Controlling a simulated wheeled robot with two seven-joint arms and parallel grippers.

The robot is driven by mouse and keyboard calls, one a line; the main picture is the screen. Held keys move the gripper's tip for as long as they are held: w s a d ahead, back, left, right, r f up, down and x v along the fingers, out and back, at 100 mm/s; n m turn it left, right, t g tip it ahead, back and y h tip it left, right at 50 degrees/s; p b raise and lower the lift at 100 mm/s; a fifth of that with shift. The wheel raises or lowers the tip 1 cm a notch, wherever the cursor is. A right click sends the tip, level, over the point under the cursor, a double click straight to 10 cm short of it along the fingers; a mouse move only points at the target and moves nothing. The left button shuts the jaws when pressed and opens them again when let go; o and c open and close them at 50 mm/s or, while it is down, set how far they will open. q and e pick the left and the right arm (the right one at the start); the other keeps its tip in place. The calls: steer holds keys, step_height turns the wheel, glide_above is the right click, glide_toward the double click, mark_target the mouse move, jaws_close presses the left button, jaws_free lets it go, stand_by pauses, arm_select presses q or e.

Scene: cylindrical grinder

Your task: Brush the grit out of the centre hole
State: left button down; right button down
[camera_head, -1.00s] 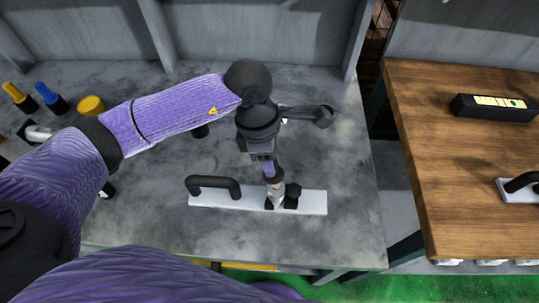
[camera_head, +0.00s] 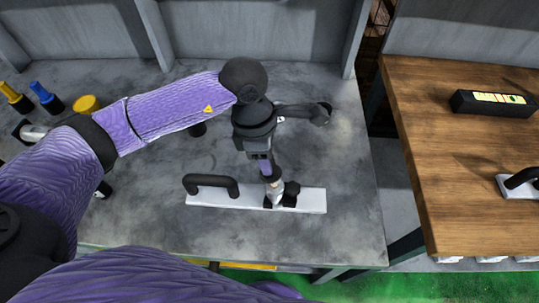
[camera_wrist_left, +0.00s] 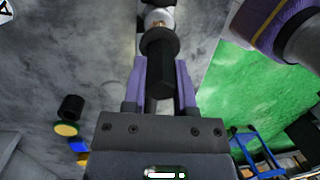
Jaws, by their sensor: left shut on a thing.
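My left gripper (camera_head: 263,168) points down over a white plate (camera_head: 230,202) on the grey bench. It is shut on a tool with a black hexagonal handle, seen between the purple fingers in the left wrist view (camera_wrist_left: 160,85). The tool has a dark collar and a silvery front part (camera_head: 276,190). I take it for the brush; its bristles cannot be made out. Its lower end is at a small black fixture (camera_head: 291,192) on the plate. The centre hole and any grit are hidden or too small to see. My right gripper is not in view.
A black handle (camera_head: 211,183) rises from the plate's left part. Blue (camera_head: 48,97) and yellow (camera_head: 14,97) handled items and a yellow cap (camera_head: 86,104) are at the bench's left. A wooden table (camera_head: 440,150) stands right, across a gap. The bench's front is mostly clear.

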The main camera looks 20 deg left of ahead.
arm_select(q)
steer(key=shift+a, duration=0.2)
steer(key=shift+d, duration=0.1)
steer(key=shift+d, duration=0.5)
steer(key=shift+a, duration=0.6)
steer(key=shift+d, duration=0.15)
